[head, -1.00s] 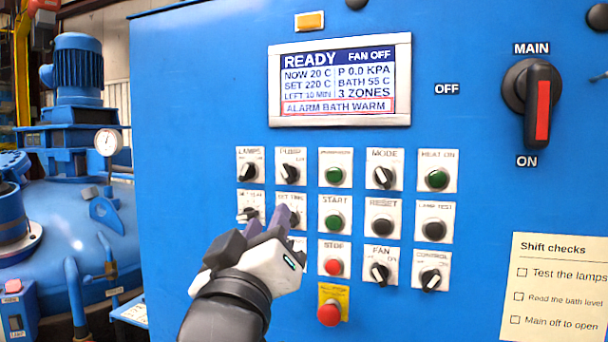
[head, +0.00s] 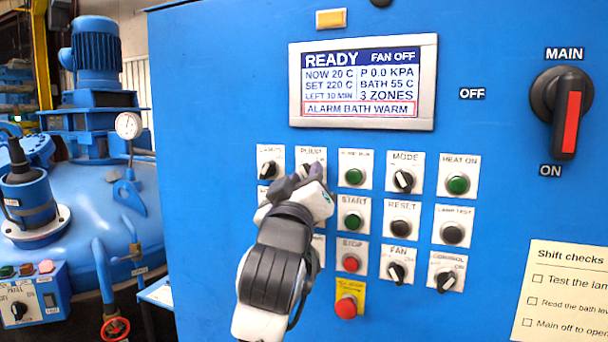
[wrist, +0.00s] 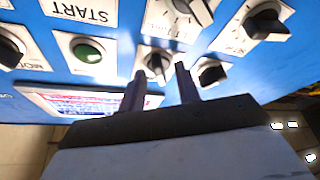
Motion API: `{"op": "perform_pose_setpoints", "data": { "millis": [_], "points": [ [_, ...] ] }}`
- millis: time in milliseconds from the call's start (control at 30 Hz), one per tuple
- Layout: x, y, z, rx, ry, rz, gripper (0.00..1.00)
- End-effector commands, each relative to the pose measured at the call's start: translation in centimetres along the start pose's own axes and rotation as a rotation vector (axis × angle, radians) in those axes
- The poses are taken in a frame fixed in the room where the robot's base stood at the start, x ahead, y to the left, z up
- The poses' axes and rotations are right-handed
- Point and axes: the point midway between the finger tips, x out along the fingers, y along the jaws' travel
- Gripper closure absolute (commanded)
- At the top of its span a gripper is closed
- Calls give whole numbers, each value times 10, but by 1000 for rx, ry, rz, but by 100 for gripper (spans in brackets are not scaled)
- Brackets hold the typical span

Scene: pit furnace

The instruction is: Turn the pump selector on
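The pump selector is a black knob with a pale pointer on a white plate (head: 311,154), in the top row of the blue panel. My gripper (head: 308,172) is in front of it in the head view and hides most of the knob. In the wrist view, which is upside down, the pump selector (wrist: 157,63) shows between the two dark fingertips of my gripper (wrist: 161,70). The fingers are apart, one on each side of the knob. I cannot tell whether they touch it or which way its pointer faces.
The lamps selector (head: 270,165) and a green button (head: 354,174) flank it closely. The set time selector (wrist: 187,10) is just below on the panel. The display (head: 363,82) above reads READY, FAN OFF, ALARM BATH WARM. The main switch (head: 562,103) is far right.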

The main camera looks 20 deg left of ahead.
Motion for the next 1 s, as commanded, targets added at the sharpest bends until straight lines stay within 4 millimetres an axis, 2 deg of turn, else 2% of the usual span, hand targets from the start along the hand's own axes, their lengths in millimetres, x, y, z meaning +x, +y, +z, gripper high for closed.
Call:
{"op": "perform_pose_setpoints", "data": {
  "millis": [167, 433, 767, 1000],
  "points": [
    [0, 0, 0, 0, 0, 0, 67],
    [0, 0, 0, 0, 0, -1, 100],
    [-1, -1, 1, 18, 0, 6, 100],
    [-1, -3, 2, 115, 2, 47, 100]
  ]
}}
